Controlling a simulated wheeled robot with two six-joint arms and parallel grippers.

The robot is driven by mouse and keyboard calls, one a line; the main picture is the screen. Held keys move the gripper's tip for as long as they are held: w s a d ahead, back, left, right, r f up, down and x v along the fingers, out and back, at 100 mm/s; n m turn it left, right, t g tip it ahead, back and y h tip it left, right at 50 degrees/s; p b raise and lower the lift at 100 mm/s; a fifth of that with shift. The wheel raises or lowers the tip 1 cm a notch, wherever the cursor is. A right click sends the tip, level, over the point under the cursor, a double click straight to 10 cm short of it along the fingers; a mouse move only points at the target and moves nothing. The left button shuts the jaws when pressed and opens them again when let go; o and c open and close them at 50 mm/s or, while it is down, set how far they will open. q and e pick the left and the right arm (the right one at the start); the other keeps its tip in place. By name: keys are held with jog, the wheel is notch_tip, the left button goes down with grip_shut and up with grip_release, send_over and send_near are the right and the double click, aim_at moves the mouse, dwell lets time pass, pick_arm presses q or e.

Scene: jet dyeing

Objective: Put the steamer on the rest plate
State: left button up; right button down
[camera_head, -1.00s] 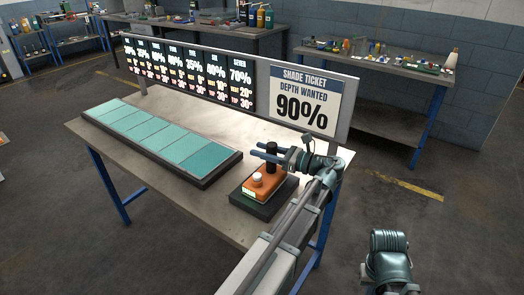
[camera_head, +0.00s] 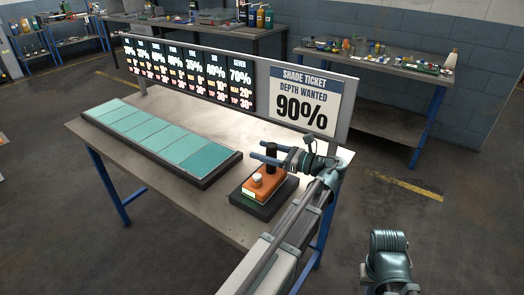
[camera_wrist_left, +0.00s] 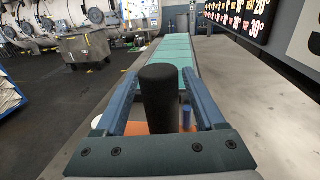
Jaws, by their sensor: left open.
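The steamer (camera_head: 262,187) has an orange body with a white knob and an upright black handle. It sits on a dark plate (camera_head: 283,200), which looks like the rest plate, at the table's near right corner. My left gripper (camera_head: 265,153) is open at the top of the handle. In the left wrist view the black handle (camera_wrist_left: 159,98) stands between the two blue fingers, with gaps on both sides. There the steamer's orange body is mostly hidden behind the gripper. My right gripper's fingers are not visible; only a teal part of my right arm shows at the lower right.
A long dark tray with teal swatches (camera_head: 165,140) lies left of the steamer. Behind it stands a board with depth readouts (camera_head: 190,75) and a shade ticket reading 90% (camera_head: 302,98). The grey tabletop (camera_head: 190,205) is bare in front of the tray.

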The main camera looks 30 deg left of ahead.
pick_arm(q)
jog(key=w+d, duration=0.1)
jog(key=d, duration=1)
jog(key=shift+d, duration=0.2)
